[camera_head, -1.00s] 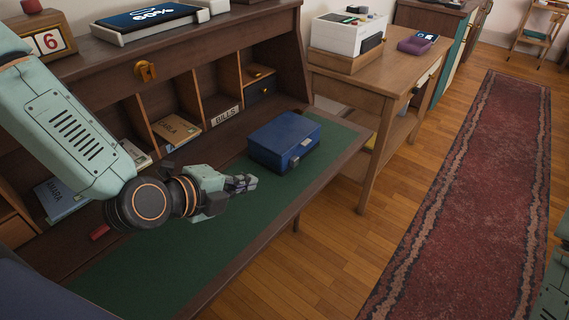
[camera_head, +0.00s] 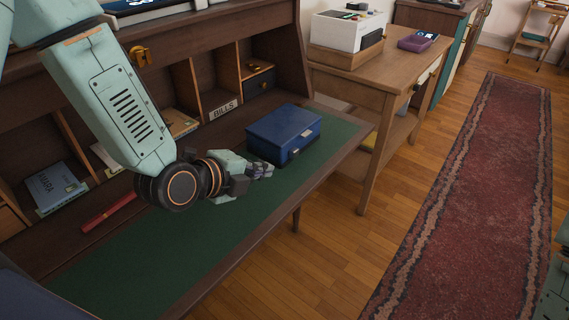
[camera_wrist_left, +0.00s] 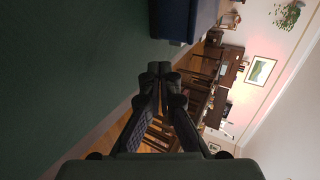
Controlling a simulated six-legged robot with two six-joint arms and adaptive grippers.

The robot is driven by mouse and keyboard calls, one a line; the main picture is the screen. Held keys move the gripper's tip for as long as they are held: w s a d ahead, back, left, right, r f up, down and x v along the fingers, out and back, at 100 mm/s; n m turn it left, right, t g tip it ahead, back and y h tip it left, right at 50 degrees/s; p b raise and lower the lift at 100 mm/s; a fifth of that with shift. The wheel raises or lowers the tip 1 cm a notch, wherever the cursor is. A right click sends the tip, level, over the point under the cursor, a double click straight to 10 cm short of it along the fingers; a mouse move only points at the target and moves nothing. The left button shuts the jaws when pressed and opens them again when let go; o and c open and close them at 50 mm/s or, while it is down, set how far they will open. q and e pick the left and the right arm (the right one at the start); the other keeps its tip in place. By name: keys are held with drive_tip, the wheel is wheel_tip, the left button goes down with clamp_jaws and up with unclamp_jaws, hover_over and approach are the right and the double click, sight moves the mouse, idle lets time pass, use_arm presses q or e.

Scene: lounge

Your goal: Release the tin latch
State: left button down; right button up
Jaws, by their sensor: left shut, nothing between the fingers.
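The blue tin (camera_head: 278,126) stands closed on the green desk mat (camera_head: 215,235). A small latch (camera_head: 295,154) shows on its front side, though its exact position is too small to tell. My left gripper (camera_head: 267,170) is shut and empty, low over the mat, just in front of the tin's near left corner. I cannot tell whether it touches the tin. In the left wrist view the shut fingertips (camera_wrist_left: 160,68) point past the tin (camera_wrist_left: 182,20), which is at the top. My right gripper is out of view.
Behind the tin are the desk's pigeonholes with a BILLS label (camera_head: 223,109) and books (camera_head: 56,186). A red stick-like object (camera_head: 109,213) lies on the desk. A side table (camera_head: 375,82) stands to the right. The front of the mat is clear.

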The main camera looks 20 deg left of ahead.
sight(293, 158)
use_arm(q)
drive_tip(key=x, duration=0.2)
drive_tip(key=b+x, duration=0.1)
drive_tip(key=x, duration=0.1)
drive_tip(key=r+b+x, duration=0.1)
drive_tip(key=x, duration=0.1)
drive_tip(key=shift+w+d, duration=0.2)
drive_tip(key=shift+w, duration=0.3)
drive_tip(key=shift+w+d, duration=0.25)
drive_tip(key=shift+w, duration=0.3)
